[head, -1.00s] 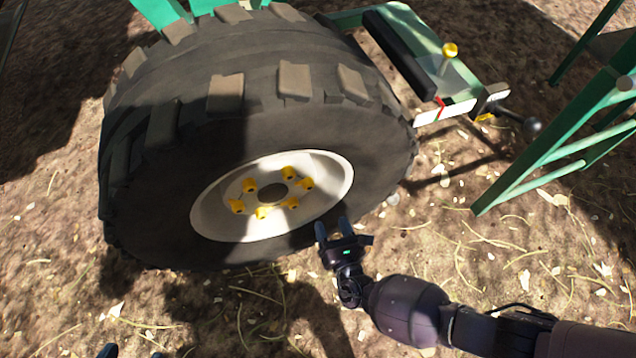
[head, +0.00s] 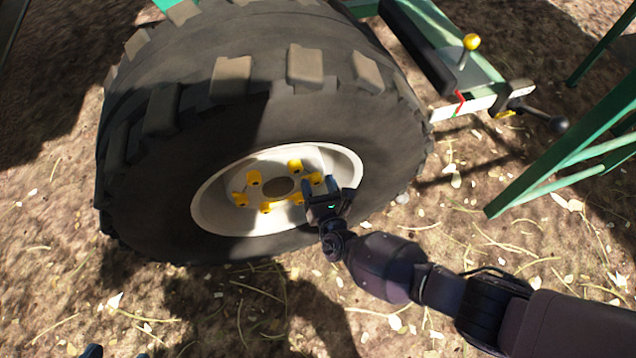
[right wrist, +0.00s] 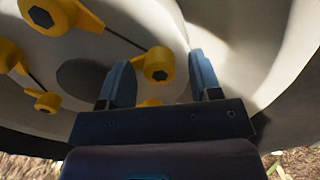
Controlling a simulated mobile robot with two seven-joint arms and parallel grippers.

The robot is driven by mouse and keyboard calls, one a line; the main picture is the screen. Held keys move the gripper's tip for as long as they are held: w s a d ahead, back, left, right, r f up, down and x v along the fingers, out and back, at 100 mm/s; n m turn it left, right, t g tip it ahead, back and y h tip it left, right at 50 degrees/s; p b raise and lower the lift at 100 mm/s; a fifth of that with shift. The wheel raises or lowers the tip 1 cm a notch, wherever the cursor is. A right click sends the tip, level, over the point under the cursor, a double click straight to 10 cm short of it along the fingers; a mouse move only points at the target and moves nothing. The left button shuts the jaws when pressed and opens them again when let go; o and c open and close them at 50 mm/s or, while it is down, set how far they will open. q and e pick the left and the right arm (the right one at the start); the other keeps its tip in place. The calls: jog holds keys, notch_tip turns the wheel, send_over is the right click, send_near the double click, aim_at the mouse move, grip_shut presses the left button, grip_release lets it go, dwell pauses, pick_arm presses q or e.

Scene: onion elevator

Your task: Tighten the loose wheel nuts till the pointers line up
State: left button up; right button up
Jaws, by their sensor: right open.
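The wheel's pale rim (head: 349,165) carries a ring of several yellow nuts with pointers around a dark hub hole (head: 279,188). My right gripper (head: 319,184) is open in front of the rim's right side. In the right wrist view, one yellow nut (right wrist: 158,65) shows between the two blue fingertips (right wrist: 161,70), its pointer toward the left. I cannot tell if the fingers touch it. Another nut (right wrist: 50,14) is at upper left, with a dark line running between the two. My left gripper (head: 117,353) shows only as two separated fingertips at the bottom edge.
The big black tire (head: 160,190) surrounds the rim. A green frame (head: 560,145) stands at right, and a lever with a yellow knob (head: 471,42) is at upper right. Bare soil with straw (head: 480,270) lies in front.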

jog(key=shift+w, duration=0.1)
jog(key=shift+c, duration=0.5)
jog(key=c, duration=0.8)
jog(key=shift+c, duration=0.2)
jog(key=m, duration=0.5)
jog(key=shift+m, duration=2.1)
